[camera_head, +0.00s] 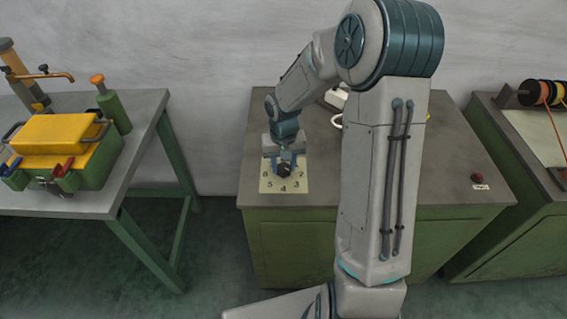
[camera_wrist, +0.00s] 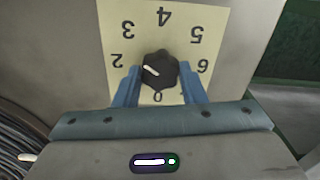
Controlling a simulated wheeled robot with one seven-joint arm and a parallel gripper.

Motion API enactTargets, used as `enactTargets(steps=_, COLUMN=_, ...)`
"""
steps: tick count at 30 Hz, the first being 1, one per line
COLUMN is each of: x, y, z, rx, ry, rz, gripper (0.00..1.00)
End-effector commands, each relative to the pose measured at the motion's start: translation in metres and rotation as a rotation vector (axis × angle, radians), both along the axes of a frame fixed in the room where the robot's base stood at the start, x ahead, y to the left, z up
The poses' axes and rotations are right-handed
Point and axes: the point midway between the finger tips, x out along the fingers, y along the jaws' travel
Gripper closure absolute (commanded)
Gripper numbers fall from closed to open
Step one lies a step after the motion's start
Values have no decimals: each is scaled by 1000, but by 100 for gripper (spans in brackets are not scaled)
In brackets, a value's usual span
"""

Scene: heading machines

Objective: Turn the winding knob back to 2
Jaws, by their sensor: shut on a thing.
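The winding knob (camera_wrist: 159,70) is dark, with a short white mark. It sits on a cream dial plate (camera_wrist: 180,45) whose numbers appear upside down in the wrist view. The mark points left and slightly up, close to the 2; I cannot tell if it is exactly on it. My gripper (camera_wrist: 159,88) is shut on the knob, one blue finger on each side. The left finger covers the dial where no 1 can be seen. In the head view my gripper (camera_head: 285,161) reaches down over the knob (camera_head: 285,170).
The plate lies on a green cabinet's grey top (camera_head: 440,150). A red button (camera_head: 477,177) with a label is at its right. A yellow and green device (camera_head: 60,145) stands on the left table. Spools (camera_head: 540,92) sit at far right. My arm hides the cabinet's middle.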

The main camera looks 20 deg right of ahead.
Motion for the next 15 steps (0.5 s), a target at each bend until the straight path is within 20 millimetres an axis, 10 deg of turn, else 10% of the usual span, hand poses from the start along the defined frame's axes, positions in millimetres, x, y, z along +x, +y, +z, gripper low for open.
enactTargets(steps=15, x=1, y=0, z=2, rx=0, ry=-1, rz=421, gripper=86)
